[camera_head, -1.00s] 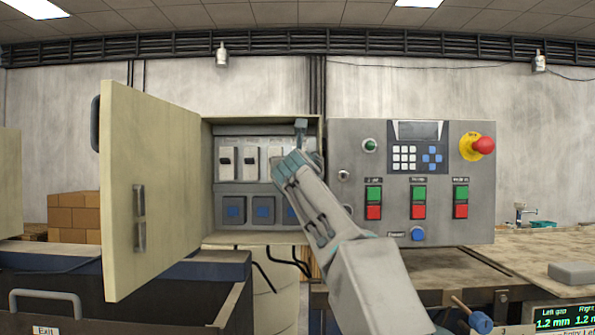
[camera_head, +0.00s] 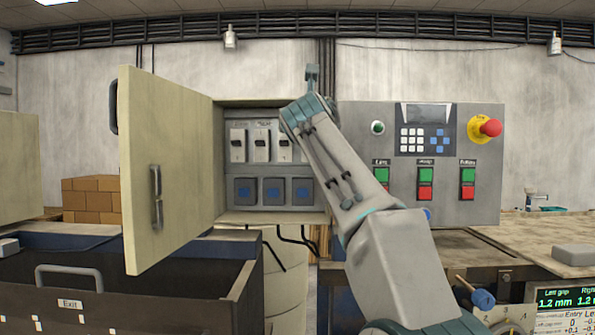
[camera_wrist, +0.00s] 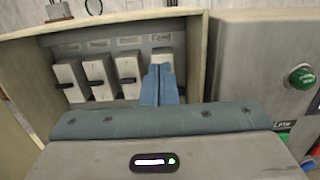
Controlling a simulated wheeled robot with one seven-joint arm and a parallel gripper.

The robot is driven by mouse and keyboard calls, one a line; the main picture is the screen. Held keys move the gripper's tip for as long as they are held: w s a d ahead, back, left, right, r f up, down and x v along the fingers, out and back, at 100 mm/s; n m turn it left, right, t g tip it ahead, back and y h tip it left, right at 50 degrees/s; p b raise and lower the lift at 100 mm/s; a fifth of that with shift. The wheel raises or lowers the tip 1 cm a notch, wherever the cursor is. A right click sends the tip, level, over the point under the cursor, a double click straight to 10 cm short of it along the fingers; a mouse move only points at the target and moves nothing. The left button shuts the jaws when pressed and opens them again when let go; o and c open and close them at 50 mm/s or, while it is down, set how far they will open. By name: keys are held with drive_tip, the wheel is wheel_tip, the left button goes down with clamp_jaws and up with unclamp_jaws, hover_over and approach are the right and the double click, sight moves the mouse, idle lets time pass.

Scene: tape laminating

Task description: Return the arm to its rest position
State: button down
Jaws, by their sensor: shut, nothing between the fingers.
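My gripper (camera_head: 312,78) is shut and empty. In the head view it is raised in front of the upper right corner of the open electrical cabinet (camera_head: 225,160). In the wrist view my gripper (camera_wrist: 160,85) points at the cabinet interior, with its closed fingers in front of the rightmost switch. Several white breaker switches (camera_head: 238,145) stand in a row inside the cabinet, and they also show in the wrist view (camera_wrist: 98,76). Blue square modules (camera_head: 246,191) sit below them. My arm hides the right part of the cabinet.
The cabinet door (camera_head: 165,170) stands open to the left. The control panel (camera_head: 350,160) is close on the right, with a red emergency button (camera_head: 489,128). A dark bin (camera_head: 110,285) is at lower left. A gap display (camera_head: 560,308) is at lower right.

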drive_tip(key=s+d+f+m+g+b, duration=0.1)
drive_tip(key=s+f+m, duration=0.3)
drive_tip(key=f, duration=0.5)
drive_tip(key=s+d+f+m+g+b, duration=0.1)
drive_tip(key=s+d+f+m+g, duration=0.1)
drive_tip(key=s+f+m+g, duration=0.2)
drive_tip(key=s+d+f+m+g+b, duration=0.1)
drive_tip(key=s+d+f+m+g, duration=0.1)
drive_tip(key=s+f+m, duration=0.3)
drive_tip(key=shift+s+d+f+m+g+b, duration=0.15)
drive_tip(key=shift+f+m, duration=0.55)
drive_tip(key=shift+f, duration=1.1)
drive_tip(key=shift+w+d+f+m+g+b, duration=0.1)
drive_tip(key=shift+f+m, duration=0.6)
drive_tip(key=shift+f, duration=1.1)
drive_tip(key=shift+s+d+f+m+g+b, duration=0.15)
drive_tip(key=shift+f+m, duration=0.55)
drive_tip(key=shift+f, duration=1.1)
drive_tip(key=s+f+m+g+y+b, duration=0.1)
drive_tip(key=s+f+m+g, duration=0.2)
drive_tip(key=s+f+m, duration=0.5)
drive_tip(key=s+d+f+m+g+y+b, duration=0.1)
drive_tip(key=s+f+m+g, duration=0.3)
drive_tip(key=s+f+m, duration=0.5)
drive_tip(key=s+f, duration=0.8)
drive_tip(key=f, duration=0.5)
drive_tip(key=shift+s+d+f+m+b, duration=0.15)
drive_tip(key=shift+d+f+m+b, duration=0.1)
drive_tip(key=shift+m+b, duration=0.1)
